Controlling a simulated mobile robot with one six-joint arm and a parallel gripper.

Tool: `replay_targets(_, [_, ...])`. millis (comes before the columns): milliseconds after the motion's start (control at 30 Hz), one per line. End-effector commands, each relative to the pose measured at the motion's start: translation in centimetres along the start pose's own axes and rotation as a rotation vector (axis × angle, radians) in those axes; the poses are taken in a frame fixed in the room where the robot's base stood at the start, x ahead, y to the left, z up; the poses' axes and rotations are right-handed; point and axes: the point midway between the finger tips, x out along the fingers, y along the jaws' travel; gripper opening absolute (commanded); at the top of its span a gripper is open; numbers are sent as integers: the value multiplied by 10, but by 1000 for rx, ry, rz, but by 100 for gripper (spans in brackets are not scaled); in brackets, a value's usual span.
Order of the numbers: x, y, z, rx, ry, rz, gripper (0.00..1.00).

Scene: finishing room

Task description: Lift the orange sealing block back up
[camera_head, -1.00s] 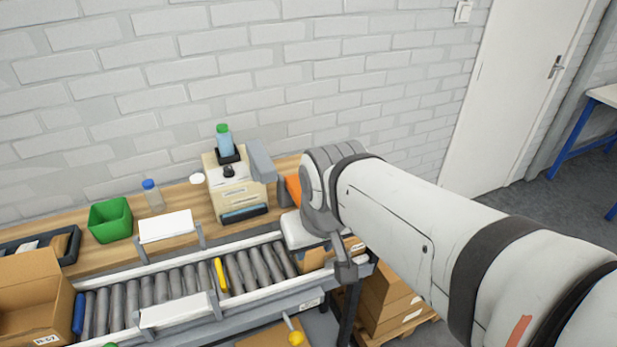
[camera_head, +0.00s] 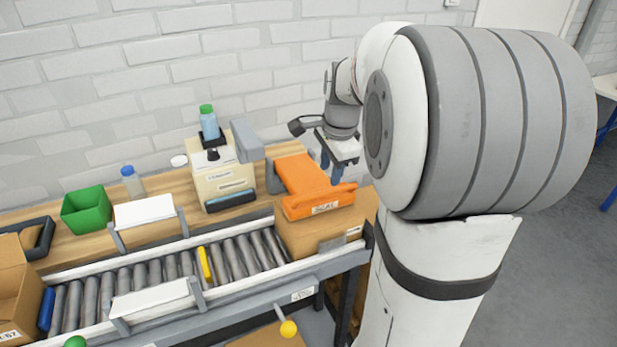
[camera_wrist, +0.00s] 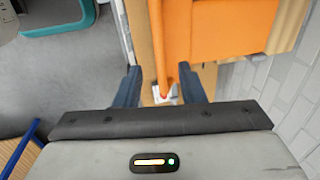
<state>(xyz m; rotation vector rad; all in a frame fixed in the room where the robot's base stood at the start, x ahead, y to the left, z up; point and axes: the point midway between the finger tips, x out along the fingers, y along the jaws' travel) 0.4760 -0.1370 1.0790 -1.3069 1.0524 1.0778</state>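The orange sealing block (camera_head: 298,178) stands at the right end of the roller conveyor, with a rounded bar along its front edge. Its front lies over a cardboard box (camera_head: 300,238); I cannot tell whether they touch. My gripper (camera_head: 331,172) is at the block's right end, pointing down, with dark blue fingers apart. In the wrist view the orange block (camera_wrist: 235,28) fills the upper middle. A narrow orange bar (camera_wrist: 163,55) reaches down between the open fingers of my gripper (camera_wrist: 160,85), with gaps on both sides.
A beige machine (camera_head: 222,178) with a green-capped bottle stands left of the block. The conveyor (camera_head: 150,275) runs left to an open carton (camera_head: 15,290). A green bin (camera_head: 87,210) sits on the wooden bench. The brick wall is close behind. A yellow-ball lever (camera_head: 288,328) hangs in front.

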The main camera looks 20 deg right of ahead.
Motion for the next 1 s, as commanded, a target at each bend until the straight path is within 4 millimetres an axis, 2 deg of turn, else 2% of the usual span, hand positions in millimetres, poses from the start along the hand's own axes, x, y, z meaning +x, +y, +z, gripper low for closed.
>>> replay_targets(200, [36, 1, 1, -3, -2, 5, 36])
replay_targets(400, [60, 1, 1, -4, -1, 3, 36])
replay_targets(767, [67, 1, 0, -4, 0, 0, 36])
replay_targets(1000, [67, 1, 0, -4, 0, 0, 17])
